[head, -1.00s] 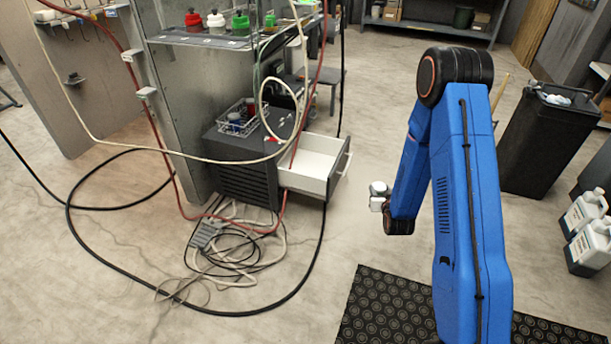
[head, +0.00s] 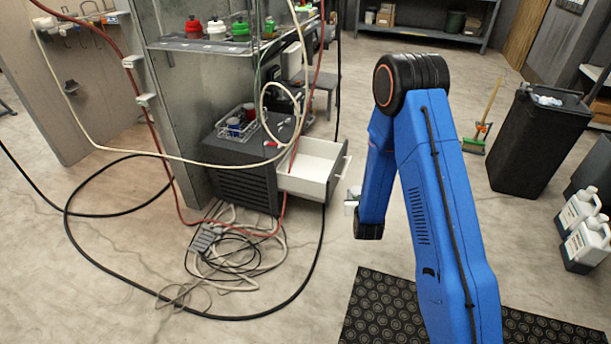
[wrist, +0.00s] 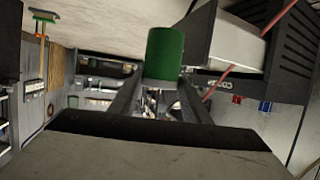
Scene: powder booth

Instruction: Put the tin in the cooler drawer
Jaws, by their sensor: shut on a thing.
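The cooler (head: 247,185) is a dark grey box on the floor, with its white-lined drawer (head: 312,158) pulled open to the right. The drawer's inside looks empty in the part I see. In the wrist view the tin (wrist: 165,53) is a green cylinder between the finger ends of my gripper (wrist: 165,82), which is shut on it. The open drawer (wrist: 238,42) shows just right of the tin there, apart from it. In the head view my gripper is mostly hidden by my blue arm, right of the drawer, and I cannot make out the tin.
A wire basket (head: 236,124) with cups stands on the cooler. A red hose (head: 183,190) and a pale hose hang across the cooler and drawer. Cables lie on the floor in front. A black bin (head: 537,140) and white jugs (head: 583,232) stand at right.

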